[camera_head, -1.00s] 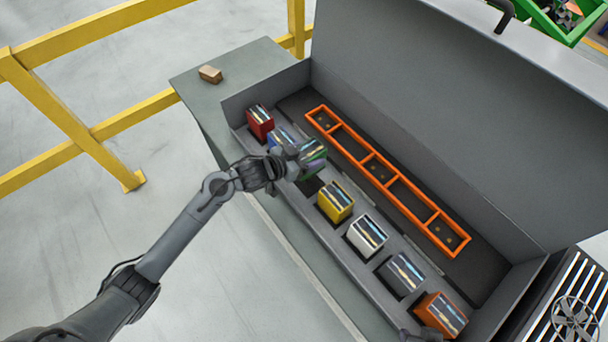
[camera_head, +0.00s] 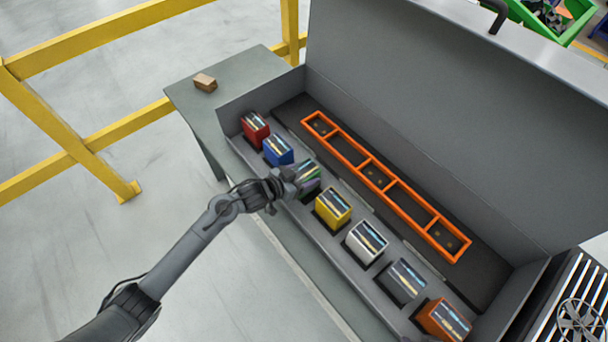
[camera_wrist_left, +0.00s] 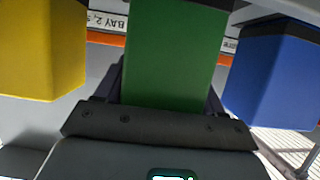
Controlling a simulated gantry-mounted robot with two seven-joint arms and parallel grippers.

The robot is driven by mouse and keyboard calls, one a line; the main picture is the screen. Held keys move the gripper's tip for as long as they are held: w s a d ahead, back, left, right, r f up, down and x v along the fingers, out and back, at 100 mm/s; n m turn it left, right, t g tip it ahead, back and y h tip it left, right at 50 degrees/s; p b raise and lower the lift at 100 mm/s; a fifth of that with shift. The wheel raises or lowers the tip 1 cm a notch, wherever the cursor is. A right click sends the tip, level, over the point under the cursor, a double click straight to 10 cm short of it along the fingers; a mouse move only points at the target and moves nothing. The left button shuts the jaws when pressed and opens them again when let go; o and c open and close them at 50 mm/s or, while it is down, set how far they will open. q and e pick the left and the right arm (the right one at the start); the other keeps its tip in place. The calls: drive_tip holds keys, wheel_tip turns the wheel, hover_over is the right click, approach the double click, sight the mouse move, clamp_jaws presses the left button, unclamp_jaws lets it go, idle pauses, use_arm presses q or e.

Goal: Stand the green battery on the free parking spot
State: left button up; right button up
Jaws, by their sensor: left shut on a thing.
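My left gripper (camera_head: 287,183) is shut on the green battery (camera_head: 308,175), which is partly hidden by the gripper in the head view. The green battery (camera_wrist_left: 175,55) is upright between the jaws in the left wrist view. It is in the row's gap between the blue battery (camera_head: 278,151) and the yellow battery (camera_head: 333,207), where the parking spot is. I cannot tell whether its base touches the floor of the spot. The yellow battery (camera_wrist_left: 40,50) and blue battery (camera_wrist_left: 275,75) flank it in the wrist view. My right gripper is not clearly in view.
The red (camera_head: 255,129), white (camera_head: 367,242), grey (camera_head: 403,281) and orange (camera_head: 443,320) batteries stand in the same row. An orange divided frame (camera_head: 392,207) lies behind them, before the tall grey panel (camera_head: 440,110). A brown block (camera_head: 205,82) lies on the table's far left.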

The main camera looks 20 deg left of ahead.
use_arm(q)
drive_tip(key=shift+w+r, duration=0.1)
drive_tip(key=o, duration=1.3)
drive_tip(key=shift+f, duration=0.2)
drive_tip(key=o, duration=0.4)
drive_tip(key=shift+o, duration=0.2)
